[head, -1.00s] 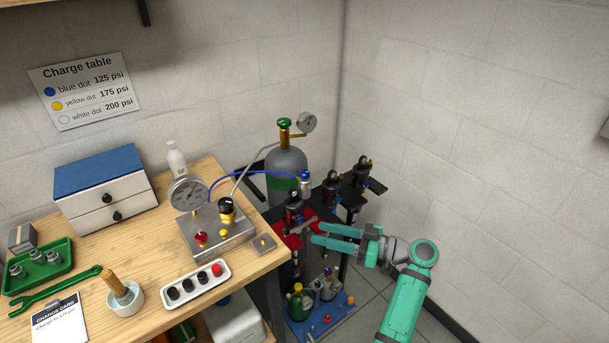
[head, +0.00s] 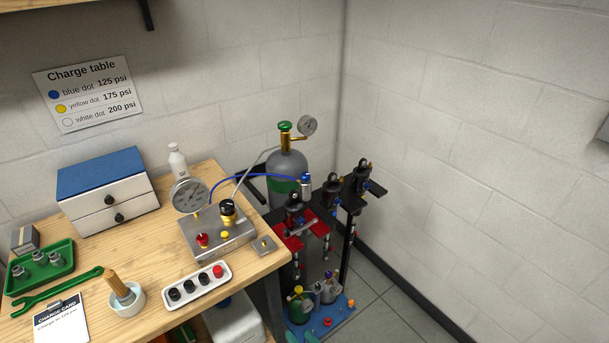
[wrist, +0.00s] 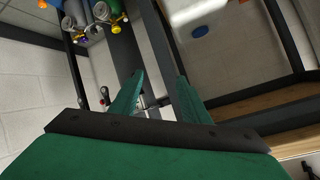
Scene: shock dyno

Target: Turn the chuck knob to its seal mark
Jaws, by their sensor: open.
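A blue hose (head: 262,176) runs from the gauge block (head: 220,232) to a small silver-and-blue fitting (head: 305,182) above the red and black stand; this looks like the chuck. Its knob and any seal mark are too small to make out. Only green tips of my gripper show at the bottom edge of the head view (head: 302,338), below the stand. In the wrist view my gripper (wrist: 160,82) is open, with its two green fingers apart and nothing between them. The chuck cannot be made out in the wrist view.
The stand (head: 290,245) has red and black brackets, with a blue base tray (head: 338,306) holding bottles below. A gas cylinder (head: 287,165) stands behind it. The wooden bench (head: 150,250) lies left. Floor (head: 385,305) to the right is clear.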

